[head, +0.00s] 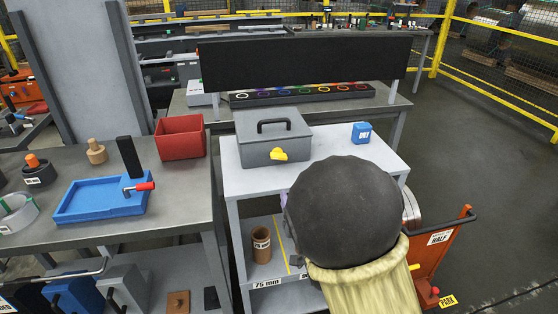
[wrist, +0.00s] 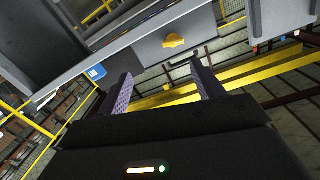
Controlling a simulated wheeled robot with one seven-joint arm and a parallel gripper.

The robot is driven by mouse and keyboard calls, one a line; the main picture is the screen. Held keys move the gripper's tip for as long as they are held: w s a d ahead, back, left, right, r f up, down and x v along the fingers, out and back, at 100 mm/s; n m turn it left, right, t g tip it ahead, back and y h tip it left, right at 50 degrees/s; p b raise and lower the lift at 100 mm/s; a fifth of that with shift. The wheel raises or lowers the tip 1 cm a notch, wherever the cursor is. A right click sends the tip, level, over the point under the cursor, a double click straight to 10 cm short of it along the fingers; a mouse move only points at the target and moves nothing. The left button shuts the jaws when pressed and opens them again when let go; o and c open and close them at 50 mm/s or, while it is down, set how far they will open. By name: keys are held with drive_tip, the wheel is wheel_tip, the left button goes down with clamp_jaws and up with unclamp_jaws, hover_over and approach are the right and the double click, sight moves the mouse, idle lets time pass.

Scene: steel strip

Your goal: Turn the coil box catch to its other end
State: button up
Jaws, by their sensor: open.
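The coil box (head: 272,138) is a grey lidded box with a dark handle, standing on a light grey cart. Its yellow catch (head: 278,155) sits on the front face, lying roughly level. In the wrist view the yellow catch (wrist: 173,41) shows on the grey box front (wrist: 190,28), beyond the fingertips. My gripper (wrist: 160,82) is open and empty, its two purple-grey fingers apart and not touching the catch. In the head view my dark round arm link hides nearly all of the gripper.
A blue block marked DRY (head: 361,133) stands on the cart top (head: 322,150) to the right of the box. A red bin (head: 181,137) and a blue tray (head: 75,203) stand on the left bench. A brown cylinder (head: 261,246) stands on the cart's lower shelf. An orange trolley (head: 445,262) is at right.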

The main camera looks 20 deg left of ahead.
sight(279, 159)
drive_tip(key=shift+s+a+r+y, duration=0.2)
drive_tip(key=shift+a+y, duration=0.1)
drive_tip(key=shift+a, duration=0.1)
drive_tip(key=shift+s+a+r+y, duration=0.15)
drive_tip(key=shift+a+r+y, duration=0.05)
drive_tip(key=shift+a+y, duration=0.15)
drive_tip(key=shift+w, duration=0.1)
drive_tip(key=shift+h, duration=0.25)
drive_tip(key=x, duration=0.5)
drive_tip(key=p+x, duration=0.1)
drive_tip(key=x, duration=0.5)
drive_tip(key=p+x, duration=0.1)
drive_tip(key=x, duration=0.5)
drive_tip(key=shift+w+a+r, duration=0.1)
drive_tip(key=shift+r, duration=0.2)
drive_tip(key=c, duration=1)
drive_tip(key=shift+n, duration=0.3)
